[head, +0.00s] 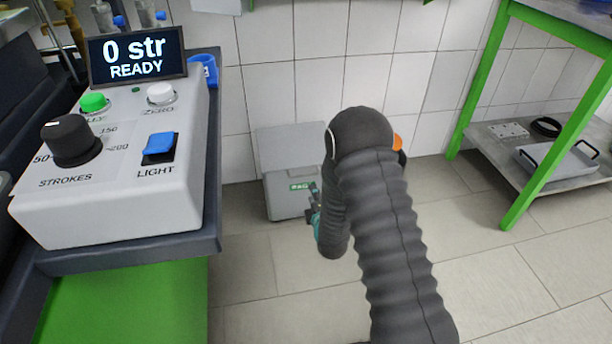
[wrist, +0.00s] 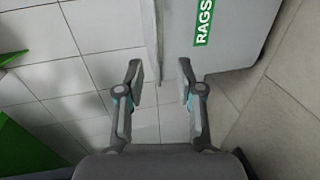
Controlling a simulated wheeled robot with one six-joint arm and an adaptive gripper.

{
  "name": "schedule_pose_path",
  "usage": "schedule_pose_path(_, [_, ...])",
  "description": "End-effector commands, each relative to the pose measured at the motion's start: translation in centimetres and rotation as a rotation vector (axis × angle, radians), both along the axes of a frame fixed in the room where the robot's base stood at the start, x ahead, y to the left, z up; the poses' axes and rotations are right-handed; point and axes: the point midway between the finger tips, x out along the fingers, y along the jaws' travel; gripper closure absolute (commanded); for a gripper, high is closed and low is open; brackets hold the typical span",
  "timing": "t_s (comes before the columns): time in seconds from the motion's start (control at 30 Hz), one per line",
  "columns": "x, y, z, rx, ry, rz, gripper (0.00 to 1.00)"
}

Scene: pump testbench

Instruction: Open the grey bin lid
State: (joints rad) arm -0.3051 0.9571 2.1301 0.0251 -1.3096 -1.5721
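The grey bin (head: 285,204) stands on the floor against the tiled wall, with a green RAGS label on its front. Its flat grey lid (head: 288,148) shows above the front and seems to lie shut. In the wrist view the bin front (wrist: 235,45) is at upper right, turned sideways, and the lid's edge (wrist: 149,40) is a thin strip beside it. My gripper (wrist: 162,75) is open and empty, its fingertips apart near the bin's corner and lid edge. In the head view my gripper (head: 313,205) is before the bin, partly hidden by my arm.
A bench with a control box (head: 120,165) and a display reading READY is at left. A green-framed table (head: 480,80) with a lower shelf holding a tray (head: 555,160) is at right. The tiled floor between is open.

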Motion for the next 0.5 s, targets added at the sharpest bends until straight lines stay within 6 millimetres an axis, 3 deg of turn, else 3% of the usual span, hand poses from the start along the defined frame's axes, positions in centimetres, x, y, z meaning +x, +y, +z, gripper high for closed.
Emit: schedule_pose_path(0.5, [8.5,2.4,-1.8,0.002,0.0,0.0,0.63])
